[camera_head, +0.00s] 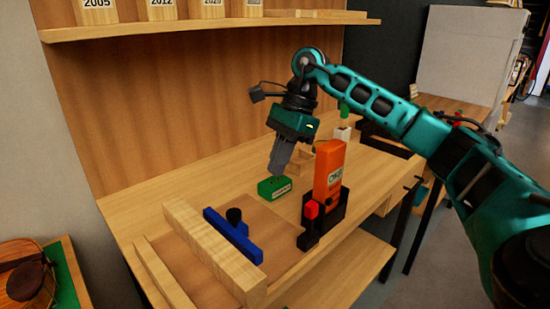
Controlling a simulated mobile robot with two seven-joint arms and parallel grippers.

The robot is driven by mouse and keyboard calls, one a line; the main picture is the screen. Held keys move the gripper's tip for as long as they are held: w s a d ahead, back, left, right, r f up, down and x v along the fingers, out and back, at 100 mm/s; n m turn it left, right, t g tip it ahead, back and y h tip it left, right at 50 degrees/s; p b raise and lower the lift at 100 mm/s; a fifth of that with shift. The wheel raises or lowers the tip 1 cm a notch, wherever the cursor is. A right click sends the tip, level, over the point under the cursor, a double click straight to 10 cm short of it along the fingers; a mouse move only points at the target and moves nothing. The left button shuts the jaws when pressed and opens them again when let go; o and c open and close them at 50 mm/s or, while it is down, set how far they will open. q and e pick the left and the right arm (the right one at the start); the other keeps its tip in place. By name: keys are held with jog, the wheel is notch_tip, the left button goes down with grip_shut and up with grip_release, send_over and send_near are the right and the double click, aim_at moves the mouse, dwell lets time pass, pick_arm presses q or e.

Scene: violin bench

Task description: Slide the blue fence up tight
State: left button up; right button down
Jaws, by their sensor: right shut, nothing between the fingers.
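My right gripper (275,172) is shut and empty. It points down just behind a small green box (273,189), beyond the far end of the fence and apart from it. My left gripper is not in view.
An orange device (328,168) stands upright in a black holder (310,237) with a red part, right of the fence. A thinner wooden strip (160,272) lies left of the beam. A shelf (200,29) runs above. The bench behind the beam is clear.

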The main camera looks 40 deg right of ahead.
aim_at(234, 225)
jog(key=x, duration=0.6)
jog(key=a, duration=0.3)
jog(key=shift+w+a+f, duration=0.15)
jog(key=shift+w+f, duration=0.05)
jog(key=shift+a, duration=0.45)
jog(key=a, duration=0.8)
jog(key=shift+s+a, duration=0.25)
jog(key=shift+s, duration=0.1)
jog(key=shift+d+f, duration=0.1)
jog(key=shift+d, duration=0.05)
